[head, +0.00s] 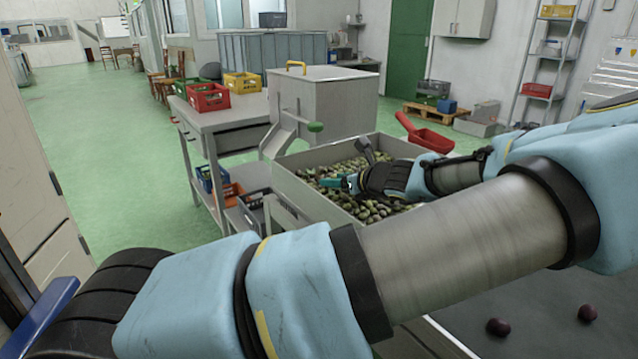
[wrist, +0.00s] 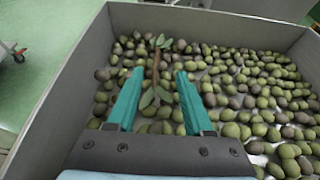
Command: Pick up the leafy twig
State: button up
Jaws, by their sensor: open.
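The leafy twig (wrist: 156,72) lies on the olives in the wrist view, a thin brown stem with narrow green leaves at both ends. My gripper (wrist: 157,74) is open, with its two teal fingers on either side of the twig's stem in the picture. I cannot tell how far above the twig the fingertips are. In the head view my gripper (head: 349,183) is over the olives in the grey bin (head: 318,159). The twig cannot be made out there.
Green and dark olives (wrist: 240,75) fill the bin, whose grey walls (wrist: 65,75) stand around my gripper. A red scoop (head: 430,139) is at the bin's far right corner. A metal machine (head: 322,100) and a table with red (head: 208,98) and yellow crates (head: 243,83) stand behind.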

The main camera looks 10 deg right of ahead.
aim_at(321, 177)
jog(key=shift+a+r+x, duration=0.15)
jog(key=shift+x, duration=1.4)
jog(key=shift+a+r+x, duration=0.15)
jog(key=shift+x, duration=1.35)
jog(key=shift+c, duration=0.3)
grip_shut()
